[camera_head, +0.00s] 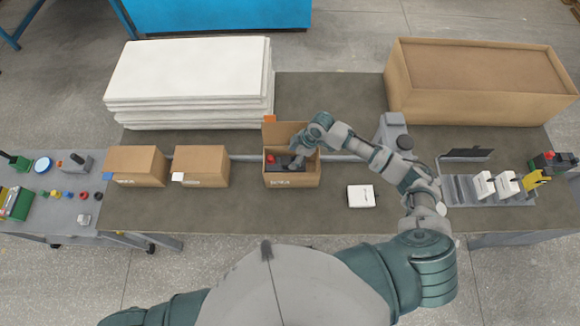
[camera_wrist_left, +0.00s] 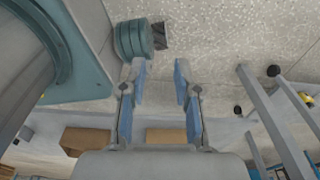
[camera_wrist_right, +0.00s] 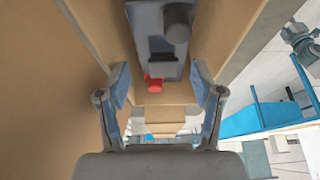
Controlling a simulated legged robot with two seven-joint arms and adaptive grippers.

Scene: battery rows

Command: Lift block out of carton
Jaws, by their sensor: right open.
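The open carton (camera_head: 305,180) stands on the table in the middle of the head view, its back flap raised. A dark grey block (camera_wrist_right: 150,40) with a red knob (camera_wrist_right: 153,83) lies inside it; the head view shows only part of it. My right gripper (camera_head: 297,160) reaches down into the carton from the right. In the right wrist view my right gripper (camera_wrist_right: 160,72) is open, its fingers between the brown walls, with the block ahead and no visible grip on it. My left gripper (camera_wrist_left: 160,68) is open and empty, above the floor away from the carton.
Two closed cartons (camera_head: 137,168) (camera_head: 201,168) stand to the left. White sheets (camera_head: 187,70) are stacked behind them. A large brown box (camera_head: 480,105) stands at the back right. A white packet (camera_head: 361,196) lies right of the open carton, and a grey rack (camera_head: 462,190) stands farther right.

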